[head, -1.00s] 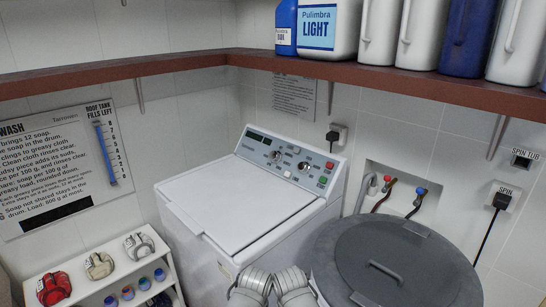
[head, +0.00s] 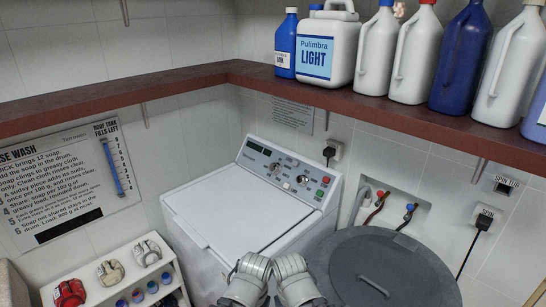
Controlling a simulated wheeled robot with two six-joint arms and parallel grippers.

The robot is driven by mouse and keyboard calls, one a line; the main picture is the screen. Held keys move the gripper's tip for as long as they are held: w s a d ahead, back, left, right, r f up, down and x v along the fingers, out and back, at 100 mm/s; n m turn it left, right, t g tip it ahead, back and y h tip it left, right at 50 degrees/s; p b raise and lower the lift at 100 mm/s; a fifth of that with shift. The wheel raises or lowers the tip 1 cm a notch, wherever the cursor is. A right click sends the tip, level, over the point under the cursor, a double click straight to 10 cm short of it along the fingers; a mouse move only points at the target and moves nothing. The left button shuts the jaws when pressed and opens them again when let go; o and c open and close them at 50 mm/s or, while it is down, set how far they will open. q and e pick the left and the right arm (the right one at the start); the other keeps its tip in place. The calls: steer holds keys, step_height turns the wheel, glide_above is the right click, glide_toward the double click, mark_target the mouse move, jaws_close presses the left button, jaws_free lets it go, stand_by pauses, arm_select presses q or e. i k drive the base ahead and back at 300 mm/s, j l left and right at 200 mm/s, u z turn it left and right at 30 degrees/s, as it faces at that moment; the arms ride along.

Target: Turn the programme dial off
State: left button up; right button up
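The white top-loading washing machine (head: 235,205) stands in the corner with its lid shut. Its sloped control panel (head: 290,172) at the back carries a small dark display (head: 254,146), round dials including one at the left (head: 274,168) and one further right (head: 303,180), and coloured buttons with a red one (head: 326,180). The labels are too small to read, so I cannot tell which dial is the programme dial or where it points. Two grey sections of my arms show at the bottom centre, in front of the machine. Neither gripper can be made out.
A grey round-lidded spin tub (head: 385,270) stands close at the machine's right. A reddish shelf (head: 400,115) with bottles and jugs runs above. Wall taps (head: 409,210) and sockets are at the right. A low white rack (head: 120,280) stands at the lower left.

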mark_target(275, 168)
steer(key=i+j+z, duration=0.3)
steer(key=j, duration=0.25)
steer(key=i+j+z, duration=0.35)
steer(key=j, duration=0.3)
steer(key=i+j+z, duration=0.15)
steer(key=j, duration=0.2)
steer(key=i+j+z, duration=0.15)
steer(key=j, duration=0.25)
steer(key=j+z, duration=0.2)
steer(key=j, duration=0.15)
steer(key=i, duration=0.05)
